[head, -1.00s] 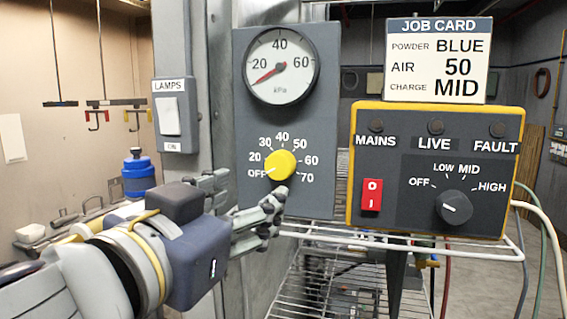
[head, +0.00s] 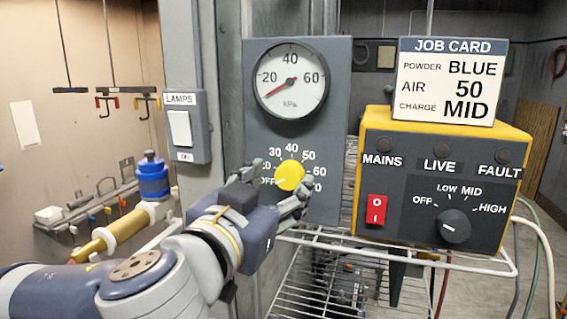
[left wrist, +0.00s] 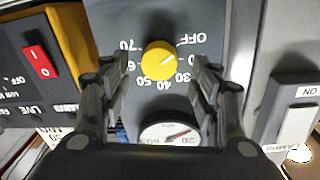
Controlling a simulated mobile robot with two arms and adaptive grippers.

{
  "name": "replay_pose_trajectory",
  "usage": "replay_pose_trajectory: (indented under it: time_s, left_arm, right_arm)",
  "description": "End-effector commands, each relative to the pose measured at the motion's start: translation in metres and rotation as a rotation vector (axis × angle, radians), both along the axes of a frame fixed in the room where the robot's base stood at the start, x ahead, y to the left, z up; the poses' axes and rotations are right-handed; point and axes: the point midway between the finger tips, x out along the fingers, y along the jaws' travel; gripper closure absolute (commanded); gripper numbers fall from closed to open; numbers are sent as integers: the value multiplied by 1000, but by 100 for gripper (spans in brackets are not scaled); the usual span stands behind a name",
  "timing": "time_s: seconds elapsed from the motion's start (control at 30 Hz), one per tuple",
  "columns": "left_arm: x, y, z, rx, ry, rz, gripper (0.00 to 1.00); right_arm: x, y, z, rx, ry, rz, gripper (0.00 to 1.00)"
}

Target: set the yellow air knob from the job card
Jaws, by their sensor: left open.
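The yellow air knob (head: 289,176) sits on a grey panel (head: 258,130) with a printed scale from OFF to 70. In the left wrist view the knob (left wrist: 158,60) appears upside down, its mark toward the low end of the scale. The job card (head: 452,82) reads powder BLUE, air 50, charge MID. My left gripper (head: 280,192) is open at the knob, partly covering the scale. In the left wrist view its fingers (left wrist: 160,76) lie on either side of the knob, with gaps showing. My right gripper is not in view.
The kPa gauge (head: 290,80) above the knob has its needle below 20. The yellow-edged control box (head: 385,130) with red switch (head: 376,210) and charge knob (head: 453,226) stands to the right. A lamps switch (head: 180,128) is left; a wire shelf (head: 400,255) lies below.

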Motion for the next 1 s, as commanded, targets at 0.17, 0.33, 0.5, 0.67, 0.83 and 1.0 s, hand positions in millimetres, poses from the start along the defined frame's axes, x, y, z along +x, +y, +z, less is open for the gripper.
replay_pose_trajectory:
  time_s: [0.17, 0.33, 0.5, 0.67, 0.83, 1.0]
  left_arm:
    - [21, -8, 1, 1, 2, 0, 43]
    - [28, -11, 0, 0, 0, -1, 43]
    - [28, -11, -1, 1, 0, -1, 43]
    - [28, -11, -1, 1, 0, -1, 64]
    - [28, -11, -1, 0, 0, -1, 88]
    - [28, -11, -1, 5, -2, -1, 88]
  right_arm:
    - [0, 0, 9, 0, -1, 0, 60]
    - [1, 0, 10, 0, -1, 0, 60]
    - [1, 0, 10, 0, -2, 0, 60]
    - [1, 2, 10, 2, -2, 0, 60]
    - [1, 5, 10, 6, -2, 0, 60]
    - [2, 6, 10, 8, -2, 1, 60]
